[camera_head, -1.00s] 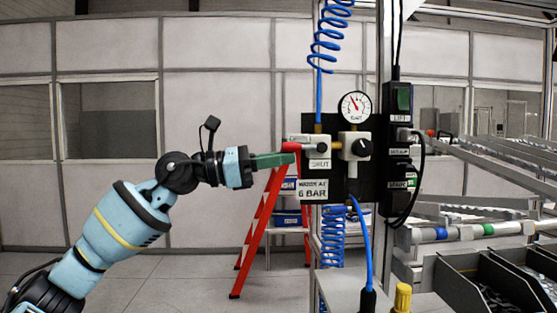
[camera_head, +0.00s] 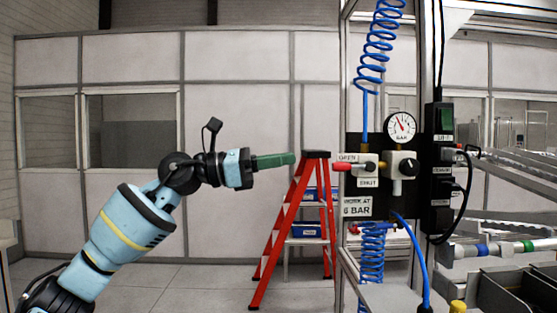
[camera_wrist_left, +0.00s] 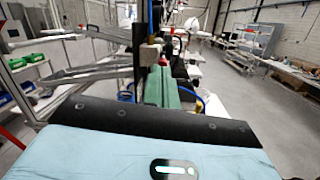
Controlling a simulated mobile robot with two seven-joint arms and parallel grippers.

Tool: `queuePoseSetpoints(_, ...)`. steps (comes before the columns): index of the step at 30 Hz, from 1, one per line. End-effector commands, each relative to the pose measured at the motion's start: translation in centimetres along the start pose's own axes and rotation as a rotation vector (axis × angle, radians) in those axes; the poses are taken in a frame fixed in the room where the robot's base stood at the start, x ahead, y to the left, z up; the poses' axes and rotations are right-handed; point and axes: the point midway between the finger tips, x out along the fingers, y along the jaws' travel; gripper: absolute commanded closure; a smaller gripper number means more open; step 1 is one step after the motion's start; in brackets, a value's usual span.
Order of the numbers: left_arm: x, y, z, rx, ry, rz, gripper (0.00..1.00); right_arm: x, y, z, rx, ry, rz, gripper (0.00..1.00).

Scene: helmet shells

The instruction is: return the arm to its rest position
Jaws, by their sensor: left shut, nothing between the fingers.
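My left arm comes in from the left in the head view, raised and stretched to the right. My left gripper (camera_head: 275,160) has green fingers, shut and empty. It points at the valve panel (camera_head: 356,206) and stands apart from it, with a gap before the red valve handle (camera_head: 342,167). The handle lies level, pointing left, below a label reading OPEN. In the left wrist view the green fingers (camera_wrist_left: 161,88) are together. My right gripper is not in view.
A pressure gauge (camera_head: 401,127) and blue coiled hoses (camera_head: 378,45) are at the panel. A red stepladder (camera_head: 289,228) stands behind. Metal racks (camera_head: 520,185) are at the right. The floor (camera_head: 180,285) beside my arm is clear.

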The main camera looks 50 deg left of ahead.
Motion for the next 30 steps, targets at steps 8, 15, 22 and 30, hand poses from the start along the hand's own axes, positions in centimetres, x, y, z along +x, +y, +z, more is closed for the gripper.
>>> queuePoseSetpoints(8,0.1,0.0,-0.2,0.000,0.003,0.000,1.00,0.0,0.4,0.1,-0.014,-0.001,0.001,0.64)
queuePoseSetpoints(15,0.5,-0.1,-1.1,-0.032,0.000,-0.009,1.00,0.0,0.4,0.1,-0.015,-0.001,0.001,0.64)
queuePoseSetpoints(22,4.4,-1.5,-10.7,-0.427,-0.053,-0.070,1.00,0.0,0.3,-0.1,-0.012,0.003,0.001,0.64)
queuePoseSetpoints(30,6.2,-5.7,-27.4,-1.152,-0.141,-0.012,1.00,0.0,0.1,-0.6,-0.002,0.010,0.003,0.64)
